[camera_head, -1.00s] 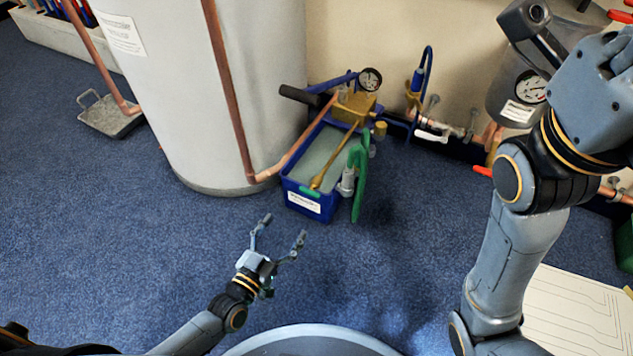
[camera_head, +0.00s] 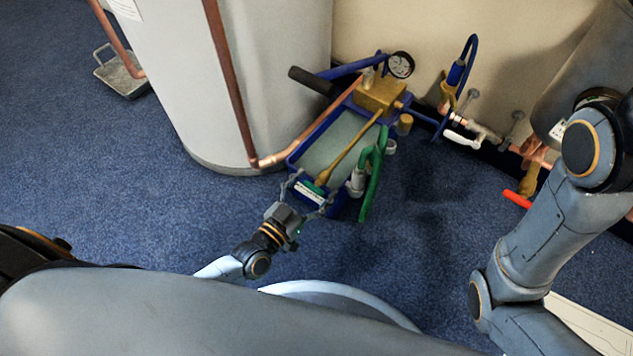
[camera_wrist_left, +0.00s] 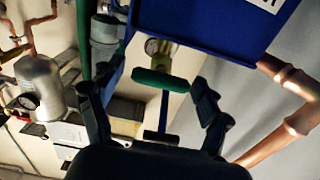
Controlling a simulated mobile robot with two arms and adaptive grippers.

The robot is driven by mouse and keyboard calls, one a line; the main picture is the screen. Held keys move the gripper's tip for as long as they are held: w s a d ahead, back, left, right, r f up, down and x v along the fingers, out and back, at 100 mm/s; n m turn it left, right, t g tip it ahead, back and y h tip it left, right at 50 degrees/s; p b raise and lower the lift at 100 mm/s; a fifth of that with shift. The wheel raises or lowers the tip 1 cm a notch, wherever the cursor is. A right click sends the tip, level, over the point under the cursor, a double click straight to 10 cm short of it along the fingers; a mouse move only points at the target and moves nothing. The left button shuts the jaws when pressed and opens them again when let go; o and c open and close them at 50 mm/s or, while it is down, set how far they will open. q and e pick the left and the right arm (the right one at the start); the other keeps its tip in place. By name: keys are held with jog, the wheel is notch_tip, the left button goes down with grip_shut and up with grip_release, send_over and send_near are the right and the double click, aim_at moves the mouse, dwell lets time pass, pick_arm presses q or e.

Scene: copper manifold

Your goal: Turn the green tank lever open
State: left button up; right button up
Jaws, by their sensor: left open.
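The green tank lever (camera_head: 317,187) is a short green bar low on the front of the blue tank (camera_head: 340,208). In the left wrist view the green lever (camera_wrist_left: 160,81) lies crosswise between my fingers, with the tank's blue wall (camera_wrist_left: 205,30) behind it. My left gripper (camera_head: 308,194) is open at the tank's front, one finger on each side of the lever. Its open fingers also show in the left wrist view (camera_wrist_left: 148,100), and a gap is visible between them and the lever. My right gripper is outside the views.
A green hose (camera_head: 373,185) hangs down the tank's right side. A large grey-white cylinder (camera_head: 190,90) with copper pipes stands to the left. A black pump handle (camera_head: 310,80) juts out above the tank. The blue carpet (camera_head: 430,240) in front is clear.

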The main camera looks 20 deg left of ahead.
pick_arm(q)
jog(key=shift+c, duration=0.2)
jog(key=c, duration=1.1)
jog(key=shift+c, duration=0.2)
